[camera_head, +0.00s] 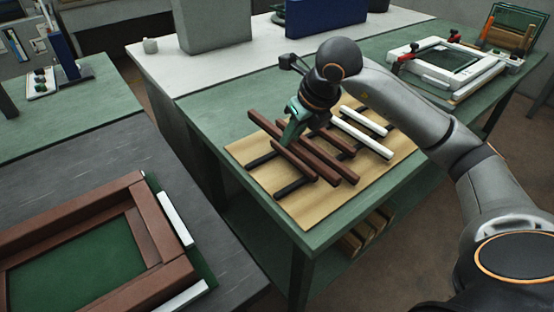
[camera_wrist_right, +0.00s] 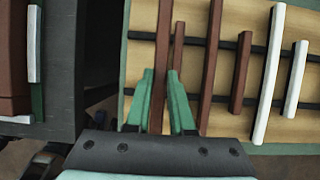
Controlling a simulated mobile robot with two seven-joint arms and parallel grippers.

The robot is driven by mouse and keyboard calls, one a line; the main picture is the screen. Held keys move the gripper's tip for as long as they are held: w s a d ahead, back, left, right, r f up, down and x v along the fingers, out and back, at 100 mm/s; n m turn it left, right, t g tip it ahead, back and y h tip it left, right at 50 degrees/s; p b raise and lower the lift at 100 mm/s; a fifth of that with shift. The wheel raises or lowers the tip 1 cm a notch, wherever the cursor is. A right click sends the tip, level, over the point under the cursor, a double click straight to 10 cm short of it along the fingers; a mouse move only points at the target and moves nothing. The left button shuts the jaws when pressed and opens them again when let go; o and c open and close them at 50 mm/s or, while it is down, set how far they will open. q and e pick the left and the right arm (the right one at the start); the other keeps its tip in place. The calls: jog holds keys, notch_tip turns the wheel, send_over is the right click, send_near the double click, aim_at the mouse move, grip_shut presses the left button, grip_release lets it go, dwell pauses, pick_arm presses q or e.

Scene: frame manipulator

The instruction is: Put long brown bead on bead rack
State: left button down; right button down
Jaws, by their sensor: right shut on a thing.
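My right gripper (camera_head: 290,139) points down over the left part of the bead rack (camera_head: 307,214), a tan board with dark cross rails. Its green fingers, seen in the right wrist view (camera_wrist_right: 160,75), are closed around a long brown bead (camera_wrist_right: 164,30), which also shows in the head view (camera_head: 297,162). The held bead lies across the rails near their left ends; I cannot tell whether it touches them. Another long brown bead (camera_wrist_right: 212,60), a shorter brown bead (camera_wrist_right: 240,75) and two white beads (camera_head: 360,138) are to its right. My left gripper is not in view.
The rack lies on a green table (camera_head: 215,118). A brown frame (camera_head: 150,225) with a green panel sits on the dark table at the left. A white clamped frame (camera_head: 450,60) is at the back right. A grey block (camera_head: 212,25) stands behind on a white table.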

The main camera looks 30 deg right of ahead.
jog(key=a+f, duration=0.1)
jog(key=f, duration=0.1)
jog(key=w+a+f, duration=0.1)
jog(key=a+f, duration=0.1)
jog(key=shift+w+a+f, duration=0.15)
jog(key=shift+f, duration=0.15)
notch_tip(320, 180, down, 3)
jog(key=shift+w+a+f, duration=0.1)
jog(key=shift+a+f, duration=0.05)
jog(key=shift+f, duration=0.05)
jog(key=c, duration=0.8)
grip_release()
jog(key=shift+f, duration=0.1)
jog(key=v, duration=1.2)
jog(key=shift+p, duration=0.35)
